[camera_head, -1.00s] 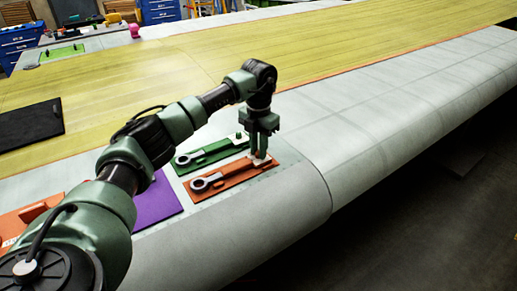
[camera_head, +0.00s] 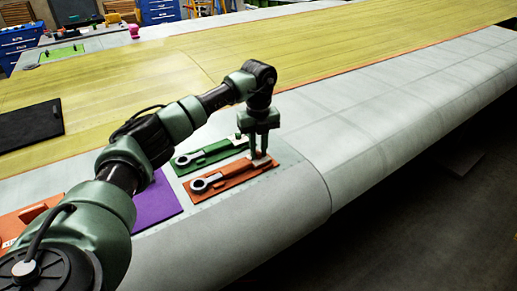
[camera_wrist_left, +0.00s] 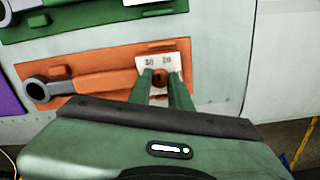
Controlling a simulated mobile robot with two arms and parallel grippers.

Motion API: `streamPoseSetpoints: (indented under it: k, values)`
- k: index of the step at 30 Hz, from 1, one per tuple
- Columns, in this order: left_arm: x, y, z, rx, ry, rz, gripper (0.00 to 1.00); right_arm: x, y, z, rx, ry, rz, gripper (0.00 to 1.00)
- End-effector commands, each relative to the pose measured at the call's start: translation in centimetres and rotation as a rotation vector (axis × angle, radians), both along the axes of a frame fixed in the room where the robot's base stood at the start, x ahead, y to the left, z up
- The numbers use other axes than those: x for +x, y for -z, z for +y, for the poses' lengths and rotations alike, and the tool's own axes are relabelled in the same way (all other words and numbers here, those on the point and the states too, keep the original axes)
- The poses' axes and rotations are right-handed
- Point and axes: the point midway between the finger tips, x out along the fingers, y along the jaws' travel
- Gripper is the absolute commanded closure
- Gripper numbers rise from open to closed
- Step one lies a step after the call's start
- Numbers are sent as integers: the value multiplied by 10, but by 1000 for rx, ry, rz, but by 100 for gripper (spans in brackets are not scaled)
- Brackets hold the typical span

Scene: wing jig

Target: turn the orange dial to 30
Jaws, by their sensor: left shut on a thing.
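An orange plate (camera_head: 234,181) lies on the grey wing skin, with a grey ring-ended bar along its left part. At its right end is a small white scale card (camera_wrist_left: 149,63) with dark marks too small to read surely. The orange dial (camera_wrist_left: 159,79) shows as a small reddish-brown knob beside this card, partly hidden by my fingers. My left gripper (camera_head: 260,153) points down over this end; in the wrist view its fingers (camera_wrist_left: 160,82) stand on both sides of the knob and are shut on it. My right gripper is not in view.
A green plate (camera_head: 208,152) with a similar bar lies just behind the orange one. A purple plate (camera_head: 159,203) and another orange piece (camera_head: 22,222) are to the left. A black mat (camera_head: 30,123) lies far left. The grey wing skin to the right is clear.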

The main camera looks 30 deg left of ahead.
Motion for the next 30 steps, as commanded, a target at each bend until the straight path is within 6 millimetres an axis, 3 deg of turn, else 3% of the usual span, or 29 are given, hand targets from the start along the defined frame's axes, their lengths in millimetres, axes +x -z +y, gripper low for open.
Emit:
streamPoseSetpoints:
  k: [15,30]
  values:
    - [0,0,0,0,-353,0,100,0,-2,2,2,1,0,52]
    - [0,0,0,0,-428,0,100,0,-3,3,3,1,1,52]
